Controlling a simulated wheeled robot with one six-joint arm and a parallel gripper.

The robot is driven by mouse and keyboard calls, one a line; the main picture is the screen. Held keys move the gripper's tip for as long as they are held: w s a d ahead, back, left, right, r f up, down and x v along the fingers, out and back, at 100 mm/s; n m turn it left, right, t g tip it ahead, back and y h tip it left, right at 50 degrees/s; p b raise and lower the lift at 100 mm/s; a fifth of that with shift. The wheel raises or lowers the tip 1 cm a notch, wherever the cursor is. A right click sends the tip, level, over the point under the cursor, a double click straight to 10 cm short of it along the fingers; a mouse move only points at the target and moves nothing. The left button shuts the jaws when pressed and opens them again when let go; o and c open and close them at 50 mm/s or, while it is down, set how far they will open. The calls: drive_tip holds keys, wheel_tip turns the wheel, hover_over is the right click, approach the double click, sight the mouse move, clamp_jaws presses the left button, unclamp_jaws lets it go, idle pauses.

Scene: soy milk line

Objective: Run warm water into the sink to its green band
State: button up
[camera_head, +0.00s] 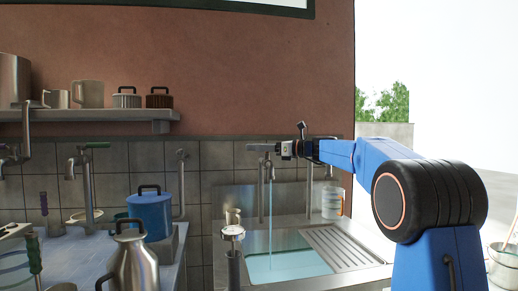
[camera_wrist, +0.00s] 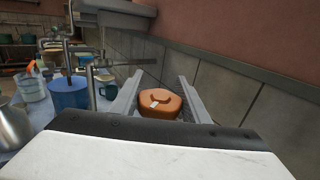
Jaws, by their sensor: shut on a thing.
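The sink (camera_head: 362,274) is steel and stands at the lower middle of the head view. A thin stream of water (camera_head: 269,215) falls from the tap (camera_head: 262,172) into teal water (camera_head: 290,264) in the basin. I cannot make out the green band or tell whether the water is warm. My gripper (camera_head: 266,148) is at the top of the tap, in front of the tiled wall. In the wrist view, my gripper (camera_wrist: 158,98) is shut on an orange-brown knob-like piece (camera_wrist: 160,108) with a curved mark. The fingers hide this piece in the head view.
A ribbed drainboard (camera_head: 345,248) lies right of the basin, with a pale cup (camera_head: 332,202) behind it. A blue pot (camera_head: 150,214) and a metal jug (camera_head: 132,266) stand on the left counter. A shelf (camera_head: 90,115) with mugs and jars hangs above.

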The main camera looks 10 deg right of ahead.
drive_tip(key=shift+s+a+n+g+y, duration=0.1)
drive_tip(key=shift+s+n+g+y, duration=0.15)
drive_tip(key=shift+n+g+y, duration=0.65)
drive_tip(key=shift+s+a+n+g+y, duration=0.1)
drive_tip(key=shift+s+n+g+y, duration=0.25)
drive_tip(key=shift+n+g, duration=1.05)
drive_tip(key=shift+m+g, duration=0.3)
drive_tip(key=shift+g, duration=0.3)
drive_tip(key=o, duration=1)
drive_tip(key=v, duration=0.7)
drive_tip(key=shift+d, duration=0.15)
